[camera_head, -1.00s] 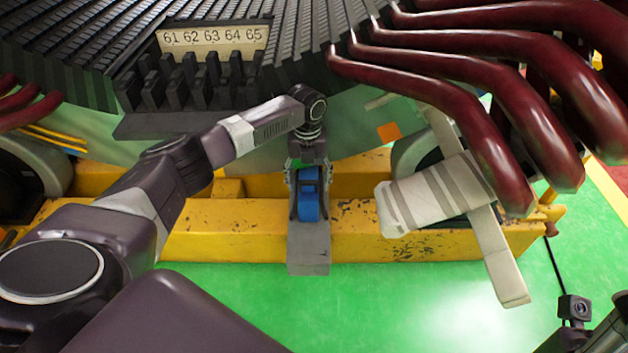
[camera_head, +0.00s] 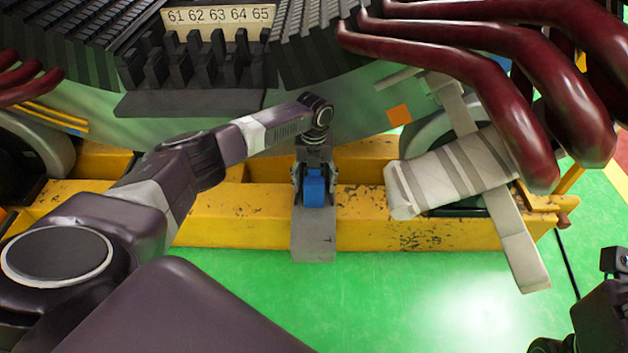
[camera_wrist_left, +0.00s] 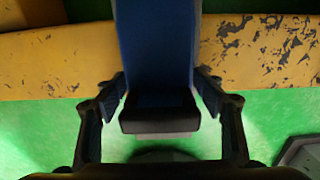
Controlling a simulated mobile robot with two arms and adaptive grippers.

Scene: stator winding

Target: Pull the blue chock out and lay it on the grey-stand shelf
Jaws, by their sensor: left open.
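The blue chock (camera_head: 314,188) stands at the yellow beam, above a grey block (camera_head: 313,243), in the middle of the head view. My left gripper (camera_head: 314,197) is over it, with one finger on each side. In the left wrist view the chock (camera_wrist_left: 157,50) comes down from the top edge, blue with a dark end. The left fingers (camera_wrist_left: 160,112) are spread on both sides of it, with gaps showing. The gripper hides the chock's upper part in the head view. I cannot make out a grey-stand shelf for certain.
The yellow beam (camera_head: 400,232) runs across below the stator (camera_head: 190,102). Dark red bent bars (camera_head: 480,85) hang at the upper right. A strapped pale roll (camera_head: 445,180) lies right of the chock. The green floor (camera_head: 420,290) in front is clear.

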